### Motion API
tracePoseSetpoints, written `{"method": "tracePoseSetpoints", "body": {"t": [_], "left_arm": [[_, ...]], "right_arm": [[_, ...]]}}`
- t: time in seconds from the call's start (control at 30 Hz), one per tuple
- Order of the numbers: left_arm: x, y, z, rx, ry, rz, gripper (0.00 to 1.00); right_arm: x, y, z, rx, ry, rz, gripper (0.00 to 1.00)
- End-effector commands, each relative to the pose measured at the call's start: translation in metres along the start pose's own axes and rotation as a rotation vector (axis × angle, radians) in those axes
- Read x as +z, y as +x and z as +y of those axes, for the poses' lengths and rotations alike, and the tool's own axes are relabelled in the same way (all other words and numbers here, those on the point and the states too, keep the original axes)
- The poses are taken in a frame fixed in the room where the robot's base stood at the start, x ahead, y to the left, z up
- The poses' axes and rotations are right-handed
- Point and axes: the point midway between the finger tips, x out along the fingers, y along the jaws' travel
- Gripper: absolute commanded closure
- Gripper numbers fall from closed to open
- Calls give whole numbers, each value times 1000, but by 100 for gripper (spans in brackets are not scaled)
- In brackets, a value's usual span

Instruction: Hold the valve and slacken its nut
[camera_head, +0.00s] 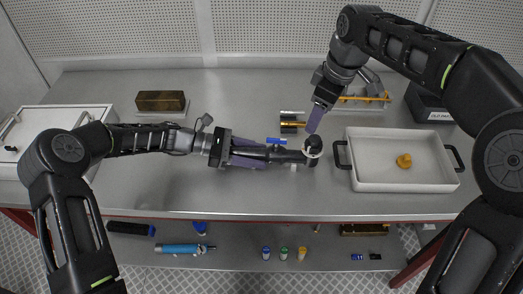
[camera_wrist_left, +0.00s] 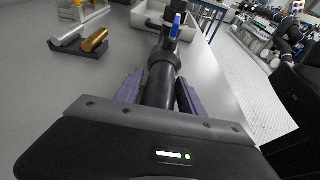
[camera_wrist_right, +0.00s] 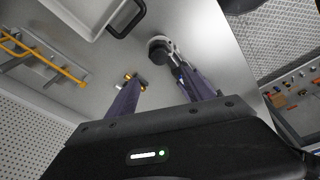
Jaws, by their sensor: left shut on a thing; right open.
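The valve (camera_head: 289,155) is a black pipe piece with a blue lever (camera_head: 276,141). It lies level over the steel bench, its right end a dark upright fitting with a pale ring, perhaps the nut (camera_head: 314,148). My left gripper (camera_head: 266,154) is shut on the black body from the left; the left wrist view shows the body (camera_wrist_left: 160,85) between the purple fingers. My right gripper (camera_head: 312,131) points down just above and beside the fitting. In the right wrist view its fingers are apart and empty, with the fitting (camera_wrist_right: 160,46) beyond them.
A white tray (camera_head: 378,185) with black handles holds an orange-yellow piece (camera_head: 404,161) at the right. A dark holder with a brass cylinder (camera_head: 292,124) stands close behind the valve.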

Motion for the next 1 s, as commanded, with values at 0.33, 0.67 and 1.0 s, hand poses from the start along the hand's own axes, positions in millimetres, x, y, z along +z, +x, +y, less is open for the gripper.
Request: {"method": "tracePoseSetpoints", "body": {"t": [0.33,0.67,1.0], "left_arm": [[0,0,0,1,0,1,77],[0,0,0,2,0,1,77],[0,0,1,2,0,1,77]], "right_arm": [[2,6,0,0,0,-2,40],[9,42,-2,0,1,-2,40],[16,82,-3,2,1,-1,40]]}}
